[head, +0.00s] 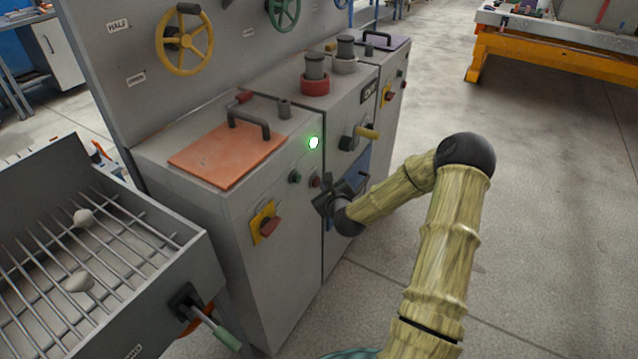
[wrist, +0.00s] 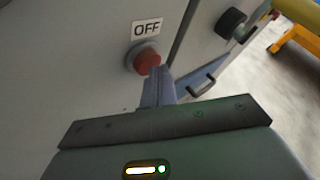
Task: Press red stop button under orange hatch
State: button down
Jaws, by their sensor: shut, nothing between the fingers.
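The orange hatch (head: 228,153) lies closed on top of the grey cabinet, with a dark handle on it. Below it on the cabinet front is the red stop button (head: 315,182), small and partly beside my gripper in the head view. In the wrist view the red button (wrist: 147,61) sits under an OFF label (wrist: 147,28). My gripper (head: 322,196) is shut and empty. Its fingertips (wrist: 158,74) appear at the lower right edge of the button in the wrist view; I cannot tell whether they touch it.
A dark green button (head: 295,178) is left of the red one. A yellow plate with a red rotary switch (head: 266,224) is lower left. A lit green lamp (head: 313,143) is above. A blue panel with a handle (head: 352,183) is right. Open floor lies right of the cabinet.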

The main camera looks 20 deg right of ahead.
jog(key=shift+w+a, duration=0.1)
dwell(0.4)
jog(key=shift+s+d, duration=0.55)
jog(key=shift+s, duration=0.15)
jog(key=s+d, duration=0.1)
jog(key=s, duration=0.1)
jog(key=s+d, duration=0.2)
jog(key=shift+p, duration=0.4)
dwell(0.8)
